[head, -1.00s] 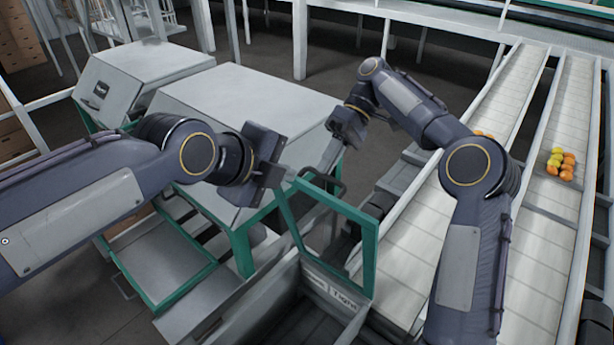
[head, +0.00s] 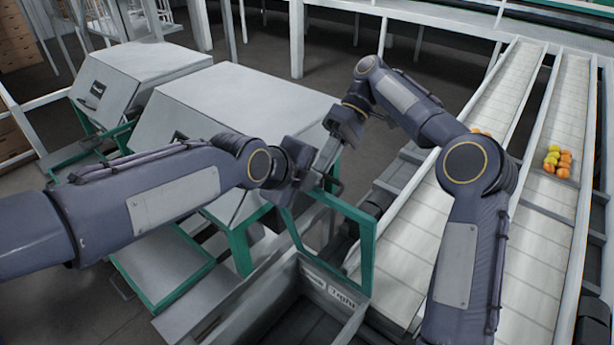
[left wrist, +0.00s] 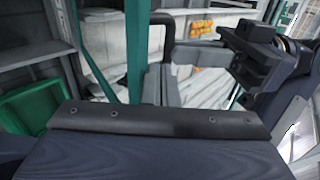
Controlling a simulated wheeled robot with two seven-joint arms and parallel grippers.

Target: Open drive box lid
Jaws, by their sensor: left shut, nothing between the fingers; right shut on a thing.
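A green-framed lid (head: 369,248) stands tilted up over a grey box (head: 318,278) with labels on its edge, in the lower middle of the head view. A dark bar handle (head: 333,185) is at the frame's top. My right gripper (head: 322,172) is shut on this handle, as far as the overlap shows. My left gripper (head: 290,200) is shut and empty, close to the frame's upper left corner; I cannot tell if it touches. In the left wrist view, my right gripper (left wrist: 255,65) is at the right and a green post (left wrist: 137,50) stands ahead.
Two large grey machine housings (head: 245,100) (head: 140,80) stand behind and left. White conveyor lanes (head: 400,265) run along the right, with several orange and yellow tomatoes (head: 557,160). A green-edged panel (head: 165,265) lies low at the left.

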